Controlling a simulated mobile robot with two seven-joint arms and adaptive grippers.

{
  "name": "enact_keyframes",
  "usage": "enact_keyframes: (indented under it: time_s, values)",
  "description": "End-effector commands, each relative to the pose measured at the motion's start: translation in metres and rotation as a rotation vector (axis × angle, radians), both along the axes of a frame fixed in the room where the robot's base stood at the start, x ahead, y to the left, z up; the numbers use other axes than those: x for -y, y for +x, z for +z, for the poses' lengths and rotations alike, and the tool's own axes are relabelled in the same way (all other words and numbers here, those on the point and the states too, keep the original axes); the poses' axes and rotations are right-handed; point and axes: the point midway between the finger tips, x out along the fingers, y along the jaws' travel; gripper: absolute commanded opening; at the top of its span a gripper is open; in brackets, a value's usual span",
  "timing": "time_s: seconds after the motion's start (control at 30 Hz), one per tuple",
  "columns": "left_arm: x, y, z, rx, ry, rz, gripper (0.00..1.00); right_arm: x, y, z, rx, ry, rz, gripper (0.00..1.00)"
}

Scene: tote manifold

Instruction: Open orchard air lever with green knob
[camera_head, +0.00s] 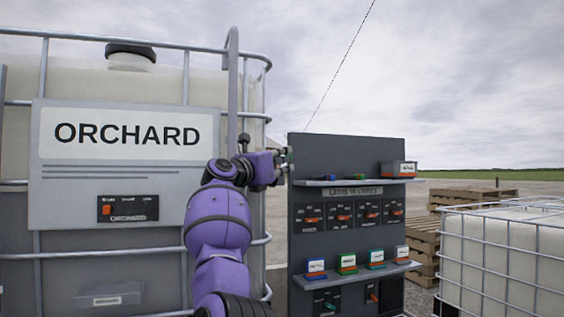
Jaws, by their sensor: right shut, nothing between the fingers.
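The large caged tote (205,92) on the left carries a sign (127,134) reading ORCHARD. The dark grey manifold panel (345,155) stands right of it. My purple right arm rises in front of the tote. My right gripper (288,163) is shut and empty, at the panel's upper left edge; I cannot tell if it touches. A row of small orange levers (343,217) sits mid-panel. A small green piece (360,177) lies on the upper shelf, and a dark green part (325,301) shows low on the panel. I cannot tell which is the green-knobbed air lever. My left gripper is out of view.
The upper shelf (340,183) and lower shelf (335,275) jut from the panel. The lower one bears several coloured label blocks (347,263). Another caged tote (500,250) stands at the right, with wooden pallets (425,243) behind it.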

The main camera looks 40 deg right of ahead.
Motion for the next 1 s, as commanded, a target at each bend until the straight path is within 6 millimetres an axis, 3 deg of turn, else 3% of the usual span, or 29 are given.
enact_keyframes:
  time_s: [1.0]
  values:
    - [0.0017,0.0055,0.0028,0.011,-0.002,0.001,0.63,0.0038,0.0033,-0.0012,0.000,0.000,-0.001,0.00]
